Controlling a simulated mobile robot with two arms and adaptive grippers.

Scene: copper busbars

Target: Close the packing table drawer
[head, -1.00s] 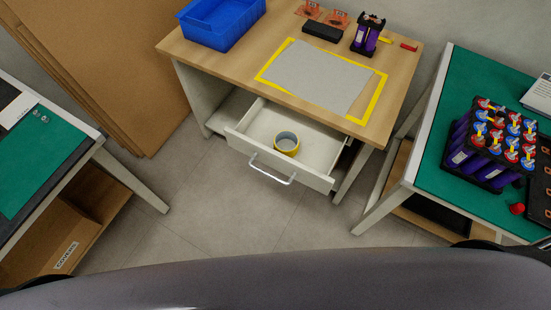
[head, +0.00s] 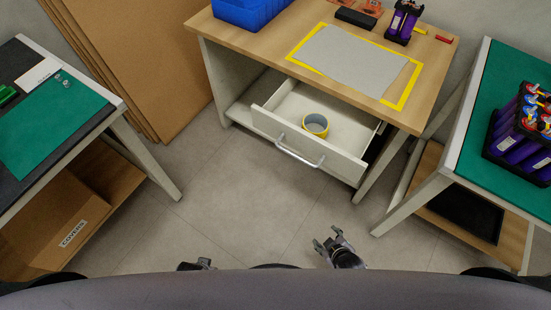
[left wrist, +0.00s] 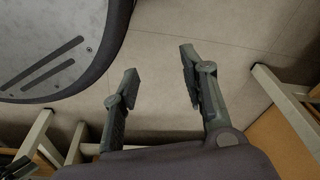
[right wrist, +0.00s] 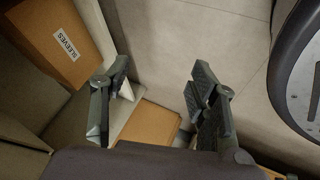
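The packing table (head: 240,38) stands ahead with its white drawer (head: 335,158) pulled out. A yellow tape roll (head: 315,125) lies inside the drawer. The drawer's silver handle (head: 298,152) faces me. My right gripper (head: 328,240) is low in front of the drawer, apart from the handle, with its fingers spread. In the right wrist view my right gripper (right wrist: 158,82) is open and empty. My left gripper shows only as a small dark part (head: 195,265) at the lower edge of the head view. In the left wrist view my left gripper (left wrist: 158,68) is open and empty.
Green-topped tables stand at left (head: 50,140) and right (head: 505,70). The right one holds a battery pack (head: 520,140). Cardboard sheets (head: 130,60) lean on the wall. A blue bin (head: 250,12) sits on the packing table. The floor (head: 235,195) before the drawer is clear.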

